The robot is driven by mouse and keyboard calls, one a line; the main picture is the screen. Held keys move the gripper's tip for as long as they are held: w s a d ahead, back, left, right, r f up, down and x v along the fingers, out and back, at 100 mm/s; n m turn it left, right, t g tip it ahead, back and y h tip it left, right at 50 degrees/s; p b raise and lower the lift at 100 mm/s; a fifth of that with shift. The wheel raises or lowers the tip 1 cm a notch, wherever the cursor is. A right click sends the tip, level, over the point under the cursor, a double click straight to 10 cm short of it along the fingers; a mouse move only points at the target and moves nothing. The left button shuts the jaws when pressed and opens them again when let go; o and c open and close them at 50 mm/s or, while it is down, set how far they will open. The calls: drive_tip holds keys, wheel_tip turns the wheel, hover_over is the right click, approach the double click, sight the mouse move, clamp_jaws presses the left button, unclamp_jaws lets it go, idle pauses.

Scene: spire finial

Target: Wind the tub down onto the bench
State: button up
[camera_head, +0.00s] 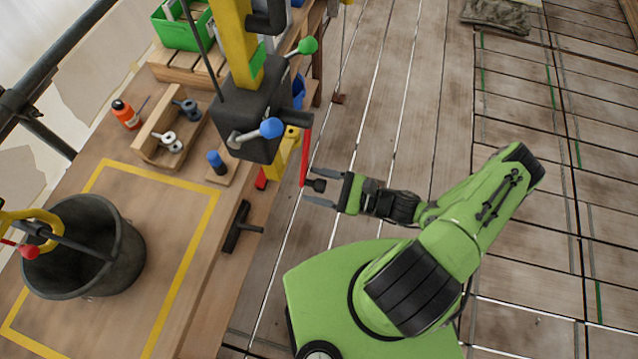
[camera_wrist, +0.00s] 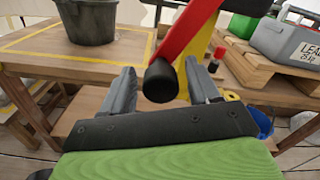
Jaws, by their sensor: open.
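The black tub (camera_head: 85,265) is upright over the yellow-outlined part of the bench (camera_head: 150,205), below a yellow hook (camera_head: 40,222). It also shows in the wrist view (camera_wrist: 85,22). I cannot tell whether its base touches the bench. The dark winch box (camera_head: 250,112) on a yellow post carries a blue-knobbed lever (camera_head: 268,128), a green-knobbed lever (camera_head: 306,46) and a red crank arm (camera_head: 305,158). The crank's black grip (camera_wrist: 160,82) lies between the fingers of my gripper (camera_head: 318,187). The fingers are open, with visible gaps beside the grip.
The plank floor (camera_head: 400,120) to the right is mostly clear.

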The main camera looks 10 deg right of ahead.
drive_tip(key=b+v, duration=0.2)
drive_tip(key=v, duration=1.3)
drive_tip(key=shift+s+d, duration=0.2)
drive_tip(key=shift+d, duration=0.15)
